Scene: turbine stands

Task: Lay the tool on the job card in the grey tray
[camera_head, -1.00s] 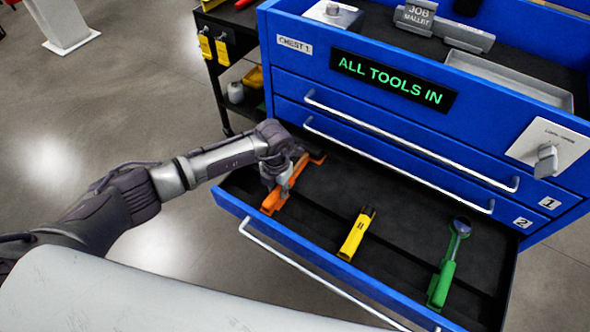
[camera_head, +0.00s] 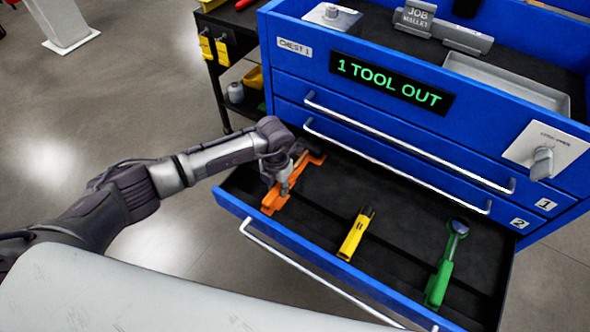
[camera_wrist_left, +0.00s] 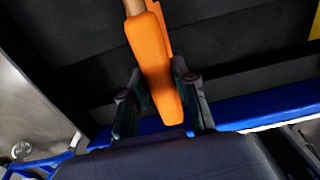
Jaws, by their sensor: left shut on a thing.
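The grey tray (camera_head: 510,80) lies on the chest top at the right and looks empty. My left gripper (camera_head: 280,188) is in the open drawer, shut on the handle of an orange tool (camera_head: 271,203). In the left wrist view the gripper's fingers (camera_wrist_left: 158,82) flank the orange handle (camera_wrist_left: 155,55), and a wood-coloured shaft shows beyond it. My right gripper is not in view.
The open drawer (camera_head: 325,195) also holds a yellow tool (camera_head: 356,234) and a green-handled tool (camera_head: 440,283). Drawer handles (camera_head: 400,150) stick out from the chest front. The display (camera_head: 390,82) reads 1 TOOL OUT. A dark cart (camera_head: 228,60) stands behind at the left.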

